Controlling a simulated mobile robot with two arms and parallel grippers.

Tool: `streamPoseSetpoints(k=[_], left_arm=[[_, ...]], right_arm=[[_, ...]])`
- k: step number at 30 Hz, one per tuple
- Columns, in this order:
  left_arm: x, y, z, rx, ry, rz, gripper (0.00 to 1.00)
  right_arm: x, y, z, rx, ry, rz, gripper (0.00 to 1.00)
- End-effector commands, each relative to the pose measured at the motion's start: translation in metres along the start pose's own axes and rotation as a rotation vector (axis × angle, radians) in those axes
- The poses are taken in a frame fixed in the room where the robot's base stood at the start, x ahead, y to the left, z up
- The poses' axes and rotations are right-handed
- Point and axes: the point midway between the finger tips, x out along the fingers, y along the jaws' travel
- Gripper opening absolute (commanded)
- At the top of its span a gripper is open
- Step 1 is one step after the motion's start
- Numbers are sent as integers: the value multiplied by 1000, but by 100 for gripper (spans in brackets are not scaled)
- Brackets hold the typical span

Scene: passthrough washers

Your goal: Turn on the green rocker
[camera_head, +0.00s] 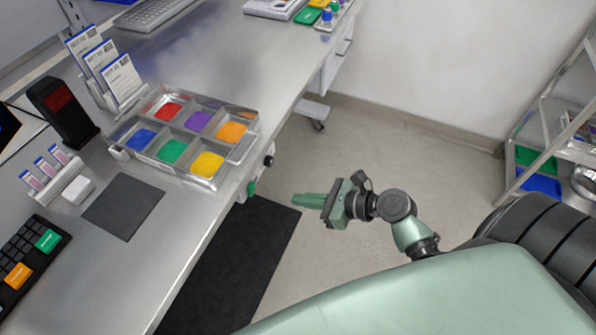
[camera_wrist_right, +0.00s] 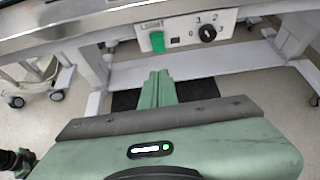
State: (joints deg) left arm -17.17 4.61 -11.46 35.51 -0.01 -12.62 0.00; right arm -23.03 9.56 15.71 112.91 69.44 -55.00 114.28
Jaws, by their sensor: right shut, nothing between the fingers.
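The green rocker (camera_wrist_right: 157,42) sits on a light panel (camera_wrist_right: 186,29) under the front edge of the bench, and it also shows in the head view (camera_head: 251,188). Which way it is tipped is too small to tell. My right gripper (camera_head: 297,200) is shut and empty, with its fingers pointing at the bench front. In the right wrist view its green fingertips (camera_wrist_right: 158,76) lie just below the rocker in the picture, apart from it. My left gripper is not in view.
A black dial (camera_wrist_right: 208,33) with numbers and a small dark square share the panel. The steel bench (camera_head: 200,205) holds a tray (camera_head: 217,179) of coloured bins. A black mat (camera_head: 240,255) lies on the floor. Open floor surrounds my right gripper.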

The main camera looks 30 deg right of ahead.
Motion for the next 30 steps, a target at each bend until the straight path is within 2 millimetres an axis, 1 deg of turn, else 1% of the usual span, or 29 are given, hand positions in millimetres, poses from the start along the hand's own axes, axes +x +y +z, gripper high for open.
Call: streamPoseSetpoints(k=[1,3,10,13,18,22,30], left_arm=[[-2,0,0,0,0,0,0],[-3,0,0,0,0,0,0],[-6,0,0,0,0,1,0],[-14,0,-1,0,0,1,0],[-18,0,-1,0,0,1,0],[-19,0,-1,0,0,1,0],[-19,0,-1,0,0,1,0]], right_arm=[[11,0,2,3,-3,1,0],[26,0,2,2,-3,2,0],[75,0,2,1,-3,1,0],[85,0,17,-2,-3,0,0],[97,0,26,-1,0,0,0],[101,0,28,-1,1,-1,0],[101,0,28,-1,1,-1,0]])
